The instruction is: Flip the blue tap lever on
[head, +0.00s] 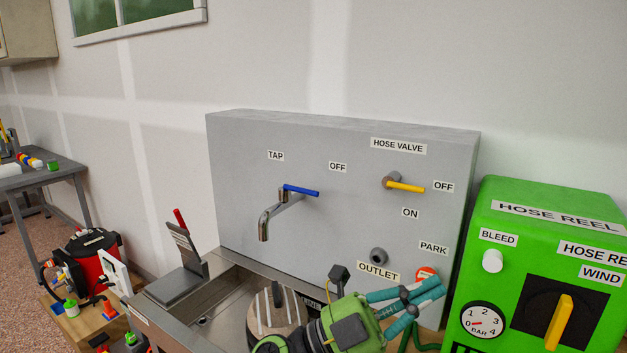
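The blue tap lever (302,190) sits on top of the metal tap (268,218) on the grey panel, under the TAP label (276,155). The lever points to the right, on the side of the upper OFF label (338,167). My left gripper (441,287) is at the bottom, below and right of the lever and well apart from it. Its teal fingers point right, in front of the panel's lower right part. Their tips are close together, and I see nothing held between them. My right gripper is not in view.
The yellow hose valve lever (406,187) points right towards its OFF label. The outlet (378,256) is below it. A steel sink (222,285) is under the tap. The green hose reel box (545,235) stands at right. The space before the tap lever is clear.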

